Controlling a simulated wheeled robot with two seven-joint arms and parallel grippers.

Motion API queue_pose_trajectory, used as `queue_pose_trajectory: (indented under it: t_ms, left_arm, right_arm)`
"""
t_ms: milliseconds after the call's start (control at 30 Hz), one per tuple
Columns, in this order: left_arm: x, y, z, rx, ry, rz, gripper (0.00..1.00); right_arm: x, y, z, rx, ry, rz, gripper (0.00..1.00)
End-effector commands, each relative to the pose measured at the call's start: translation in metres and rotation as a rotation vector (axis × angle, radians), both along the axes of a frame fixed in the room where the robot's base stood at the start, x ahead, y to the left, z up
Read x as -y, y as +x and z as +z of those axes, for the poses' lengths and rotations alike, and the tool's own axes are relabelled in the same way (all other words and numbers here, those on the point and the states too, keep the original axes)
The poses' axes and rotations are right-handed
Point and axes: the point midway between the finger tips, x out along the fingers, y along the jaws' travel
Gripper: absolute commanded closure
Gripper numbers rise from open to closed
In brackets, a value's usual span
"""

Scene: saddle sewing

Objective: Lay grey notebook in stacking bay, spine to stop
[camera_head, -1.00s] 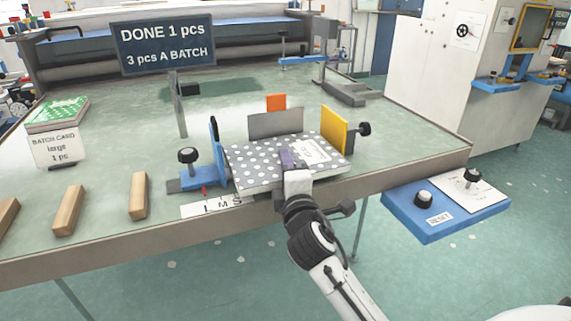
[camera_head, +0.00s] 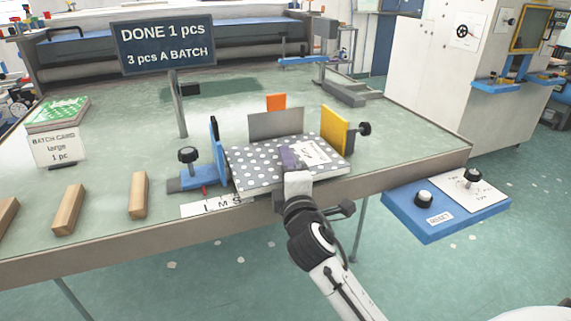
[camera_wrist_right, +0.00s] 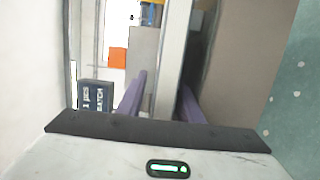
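The grey notebook (camera_head: 262,162) has white polka dots and a white label. It lies roughly flat in the stacking bay, between the blue side guide (camera_head: 214,145) and the yellow side guide (camera_head: 335,131). Its far edge is near the upright grey stop plate (camera_head: 276,125); I cannot tell whether they touch. My right gripper (camera_head: 289,160) has purple fingers and comes in from the front, shut on the notebook's near edge. In the right wrist view, the fingers (camera_wrist_right: 160,100) stand on both sides of the notebook's thin edge (camera_wrist_right: 170,60). My left gripper is not in view.
A blue clamp with a black knob (camera_head: 188,156) stands left of the bay, beside an L M S scale (camera_head: 222,204). Several wooden blocks (camera_head: 138,195) lie further left. A dark sign (camera_head: 163,45) reads DONE 1 pcs. A blue RESET panel (camera_head: 440,222) juts out right.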

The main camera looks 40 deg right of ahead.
Motion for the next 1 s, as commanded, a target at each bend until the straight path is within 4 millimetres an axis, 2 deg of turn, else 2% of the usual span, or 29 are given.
queue_pose_trajectory:
  t_ms: [33,367,1000]
  left_arm:
    - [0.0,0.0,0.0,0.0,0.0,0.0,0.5]
    - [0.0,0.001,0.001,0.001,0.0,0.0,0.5]
    - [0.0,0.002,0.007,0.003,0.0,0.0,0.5]
  right_arm:
    - [0.0,-0.001,-0.008,-0.014,0.005,-0.001,0.61]
    - [-0.001,-0.003,-0.013,-0.019,0.006,-0.001,0.61]
    - [-0.009,-0.034,-0.013,-0.021,0.007,-0.001,0.61]
